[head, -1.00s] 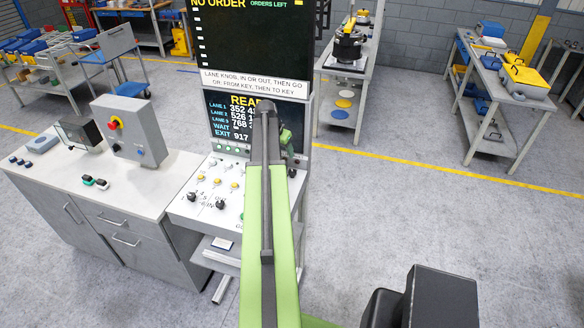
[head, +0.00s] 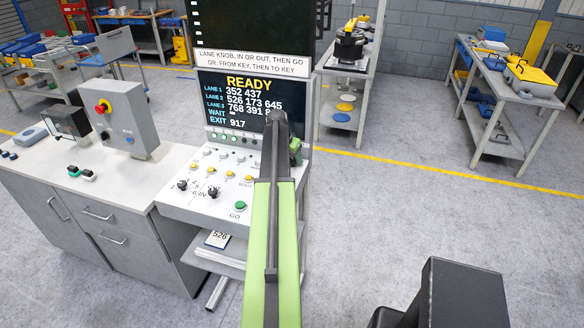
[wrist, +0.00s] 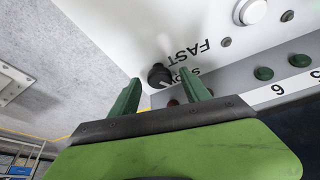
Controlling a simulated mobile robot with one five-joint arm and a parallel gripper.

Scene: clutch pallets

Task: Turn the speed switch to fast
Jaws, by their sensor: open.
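The speed switch (wrist: 158,74) is a small black knob on a pale panel (wrist: 125,30) in the wrist view. "FAST" is printed upside down beside it, with a second, partly covered word nearer the fingers. My gripper (wrist: 164,81) is open, its two green fingers on either side of the knob in the picture. I cannot tell whether they touch it or how deep they reach. In the head view my gripper (head: 297,150) is a small green shape at the console's right edge, mostly behind my arm. The switch is not visible there.
The console (head: 175,205) has several yellow and white buttons, black knobs and a green GO button (head: 240,206). Its screen (head: 235,100) reads READY. A grey cabinet (head: 100,215) with a control box (head: 122,118) stands at left.

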